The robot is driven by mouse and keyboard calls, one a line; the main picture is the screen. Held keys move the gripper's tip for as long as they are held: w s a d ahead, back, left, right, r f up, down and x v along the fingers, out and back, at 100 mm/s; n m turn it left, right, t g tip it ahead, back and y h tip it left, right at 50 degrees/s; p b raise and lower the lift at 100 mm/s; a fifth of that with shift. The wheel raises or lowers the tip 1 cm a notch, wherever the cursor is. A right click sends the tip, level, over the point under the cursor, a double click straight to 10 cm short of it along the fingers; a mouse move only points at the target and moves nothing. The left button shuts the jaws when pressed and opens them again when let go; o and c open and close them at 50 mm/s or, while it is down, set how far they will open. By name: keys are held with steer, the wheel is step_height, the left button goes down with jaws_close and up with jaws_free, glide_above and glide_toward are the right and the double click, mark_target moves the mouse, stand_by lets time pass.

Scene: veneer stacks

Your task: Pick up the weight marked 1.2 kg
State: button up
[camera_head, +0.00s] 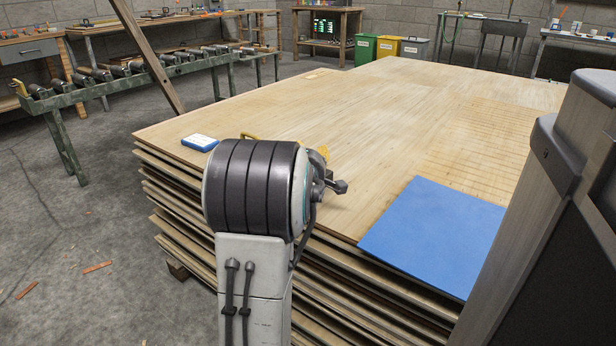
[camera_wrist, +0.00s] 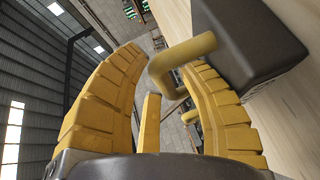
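A dark grey weight (camera_wrist: 250,40) with a bent yellow handle (camera_wrist: 180,55) fills the upper right of the wrist view. Its mark is not readable. My gripper (camera_wrist: 160,65) has thick yellow ribbed fingers, standing apart. The handle reaches into the gap between them, close to the right finger, with free space to the left finger. I cannot tell whether it touches. In the head view, my arm hides most of the gripper and the weight; a yellow piece (camera_head: 250,136) shows above the arm, and more yellow (camera_head: 322,151) shows at its right.
The veneer stack (camera_head: 350,110) has a broad, mostly clear top. A blue sheet (camera_head: 435,232) lies at its near right, and a small blue-and-white box (camera_head: 199,142) near its left edge. A roller conveyor (camera_head: 140,78) and leaning post (camera_head: 148,55) stand left. Bins (camera_head: 388,46) stand behind.

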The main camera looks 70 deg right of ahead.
jaws_close()
stand_by(0.4)
steer(key=shift+d+r, duration=0.1)
steer(key=shift+r, duration=0.15)
steer(key=shift+r, duration=0.15)
